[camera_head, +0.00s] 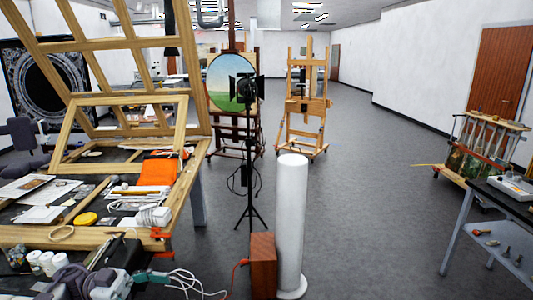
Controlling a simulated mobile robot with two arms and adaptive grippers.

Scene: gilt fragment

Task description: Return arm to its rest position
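No right gripper can be made out.
The cluttered workbench (188,190) fills the left, its slatted wooden frame rising over it. A white cylinder (291,222) and brown box (263,266) stand in front, beside a black tripod stand (249,165). A grey side table (500,216) is right; floor between is clear.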

